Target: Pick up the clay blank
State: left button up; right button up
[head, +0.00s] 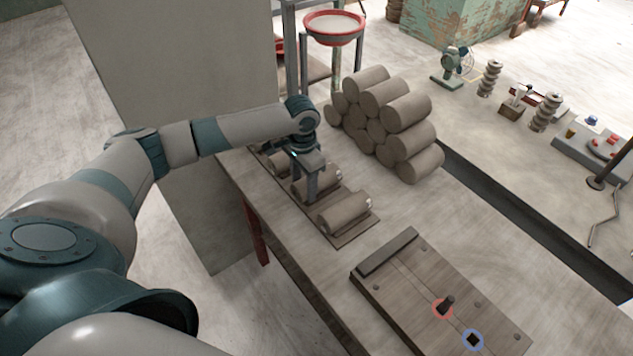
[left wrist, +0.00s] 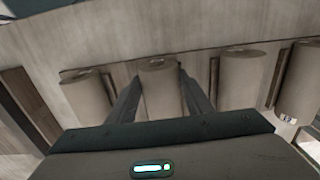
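Several grey clay blanks lie in a row on a dark board along the table's left edge. My left gripper (head: 311,186) points down over a middle blank (head: 300,186), one finger on each side of it. That blank also shows between the fingers in the left wrist view (left wrist: 160,90), where the fingertips look very close to its sides. I cannot tell whether they touch. The blank still lies level with its neighbours. The nearest blank (head: 343,211) and one farther back (head: 279,166) lie apart from the fingers. My right gripper is not in view.
A stack of larger clay cylinders (head: 409,111) stands just right of the row. A wooden plate (head: 420,284) with a raised bar and a peg lies nearer on the table. A tall grey panel (head: 165,62) stands behind my left arm. Table between stack and plate is clear.

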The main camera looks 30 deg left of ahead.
pick_arm(q)
jog(key=shift+w, duration=0.1)
jog(key=c, duration=0.7)
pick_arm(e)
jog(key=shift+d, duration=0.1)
pick_arm(q)
jog(key=shift+r, duration=0.1)
